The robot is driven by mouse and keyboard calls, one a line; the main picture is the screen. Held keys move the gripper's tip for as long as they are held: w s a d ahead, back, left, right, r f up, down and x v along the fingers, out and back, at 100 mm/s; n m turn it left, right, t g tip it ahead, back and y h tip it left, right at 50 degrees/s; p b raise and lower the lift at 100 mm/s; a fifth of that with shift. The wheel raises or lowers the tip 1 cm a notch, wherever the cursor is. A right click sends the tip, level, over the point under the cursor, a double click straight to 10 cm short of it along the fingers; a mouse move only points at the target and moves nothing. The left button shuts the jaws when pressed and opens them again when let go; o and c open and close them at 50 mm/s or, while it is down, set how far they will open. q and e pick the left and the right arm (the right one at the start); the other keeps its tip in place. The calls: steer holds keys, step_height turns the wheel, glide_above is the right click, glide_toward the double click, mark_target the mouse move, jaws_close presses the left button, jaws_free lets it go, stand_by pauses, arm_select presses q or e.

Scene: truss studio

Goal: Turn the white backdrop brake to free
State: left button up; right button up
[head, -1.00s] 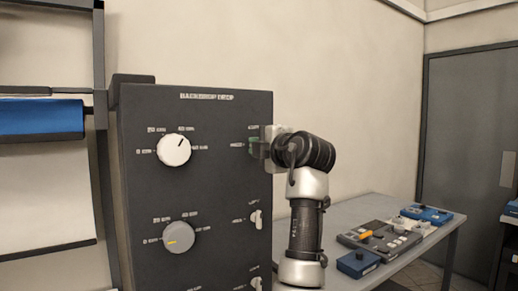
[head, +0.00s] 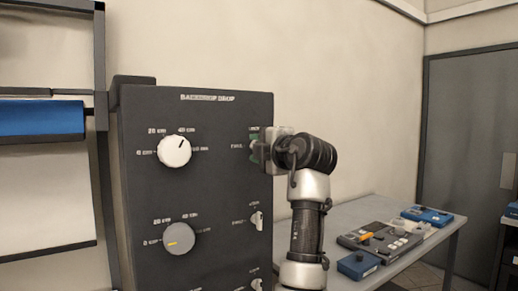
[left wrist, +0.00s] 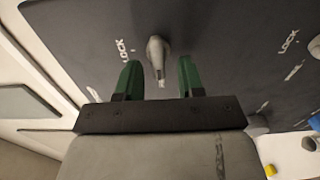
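The dark control panel (head: 205,115) stands in front of me, with a white knob (head: 174,150) above a grey knob (head: 179,238). My left gripper (head: 256,149) is at the panel's upper right, beside the white knob's row, and hides the switch there in the head view. In the left wrist view my left gripper (left wrist: 158,82) has two green fingers apart, with a metal toggle lever (left wrist: 157,58) between them. Gaps show on both sides of the lever. A "LOCK" label is left of the lever. Which position the lever is in, I cannot tell. My right gripper is not in view.
A second toggle (head: 257,220) sits below on the panel, with another under it at the lower edge. A grey table (head: 345,215) to the right holds several control boxes. A rack with a blue roll (head: 40,118) stands at left.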

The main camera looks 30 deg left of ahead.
arm_select(q)
steer(key=b+v, duration=0.2)
steer(key=v, duration=0.8)
steer(key=shift+d+b, duration=0.3)
steer(key=shift+s, duration=0.1)
